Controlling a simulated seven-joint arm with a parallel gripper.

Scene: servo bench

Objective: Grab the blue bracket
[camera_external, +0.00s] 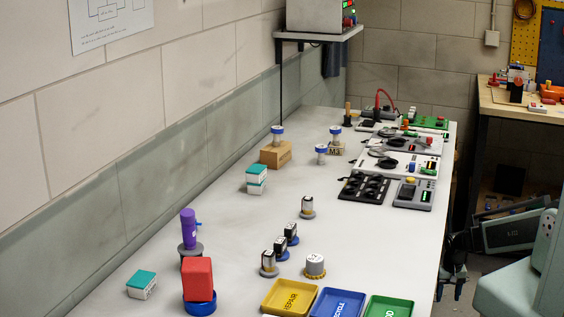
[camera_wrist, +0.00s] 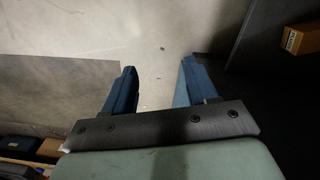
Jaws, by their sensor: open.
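I cannot pick out with certainty which piece is the blue bracket. In the external view, small dark pieces with blue parts (camera_external: 281,247) stand in a row on the bench, too small to tell their shape. A round blue base (camera_external: 200,306) sits under a red block (camera_external: 198,278) at the front left. A small blue part (camera_external: 198,224) sticks out beside a purple cylinder (camera_external: 188,230). My gripper (camera_wrist: 157,78) shows in the wrist view with its two blue fingers spread apart and nothing between them. Pale floor shows beyond the fingers, and no bracket is visible there.
Yellow (camera_external: 289,297), blue (camera_external: 338,305) and green (camera_external: 388,307) trays line the bench's (camera_external: 225,275) front right. Teal-and-white boxes (camera_external: 141,284) and a wooden block (camera_external: 275,154) stand on the left side. Devices (camera_external: 407,163) crowd the far right. A brown box (camera_wrist: 301,39) shows in the wrist view.

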